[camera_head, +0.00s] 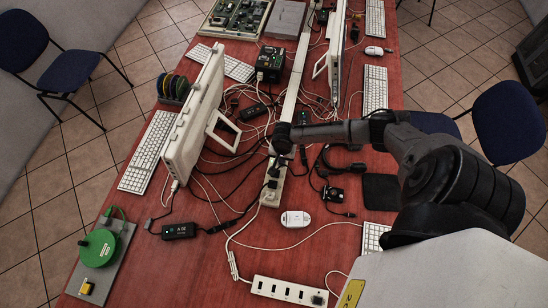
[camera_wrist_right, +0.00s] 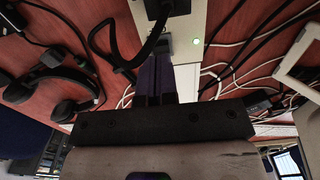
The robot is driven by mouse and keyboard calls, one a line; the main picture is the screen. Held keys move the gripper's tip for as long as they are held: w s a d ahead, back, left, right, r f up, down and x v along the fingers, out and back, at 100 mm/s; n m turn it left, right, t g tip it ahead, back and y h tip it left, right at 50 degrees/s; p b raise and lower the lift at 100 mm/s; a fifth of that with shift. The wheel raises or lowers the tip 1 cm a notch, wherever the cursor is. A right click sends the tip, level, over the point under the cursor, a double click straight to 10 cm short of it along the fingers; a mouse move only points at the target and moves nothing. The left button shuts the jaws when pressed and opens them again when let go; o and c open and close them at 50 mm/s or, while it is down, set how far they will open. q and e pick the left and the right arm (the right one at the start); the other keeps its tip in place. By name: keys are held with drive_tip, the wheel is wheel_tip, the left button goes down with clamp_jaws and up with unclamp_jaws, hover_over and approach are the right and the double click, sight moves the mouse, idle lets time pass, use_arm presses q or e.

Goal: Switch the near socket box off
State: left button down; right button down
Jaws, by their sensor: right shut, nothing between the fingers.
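The near socket box (camera_head: 270,190) is a long white box in the middle of the red table, with black plugs in its top. My right gripper (camera_head: 279,152) is over the far end of this box, pointing down. In the right wrist view its dark fingers (camera_wrist_right: 167,62) are together and empty, their tips beside a small grey part that may be the switch. I cannot tell whether they touch it. My left gripper is not in view.
Tangled cables surround the box. A black plug (camera_wrist_right: 165,8) with a thick cable stands close to my fingers. Monitors (camera_head: 196,120) stand to the left and far right. A white mouse (camera_head: 295,219) and a white multi-port strip (camera_head: 270,286) lie nearer.

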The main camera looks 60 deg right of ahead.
drive_tip(key=shift+f, duration=0.5)
idle(0.3)
drive_tip(key=shift+f+b, duration=0.45)
drive_tip(key=shift+f, duration=0.3)
idle(0.4)
drive_tip(key=shift+r, duration=0.1)
drive_tip(key=shift+r+p, duration=0.9)
drive_tip(key=shift+p, duration=0.2)
wheel_tip(320, 180, up, 3)
drive_tip(key=p, duration=0.3)
drive_tip(key=shift+p, duration=0.4)
wheel_tip(320, 180, up, 2)
drive_tip(key=p, duration=0.2)
drive_tip(key=shift+r+p, duration=0.1)
drive_tip(key=shift+p, duration=0.2)
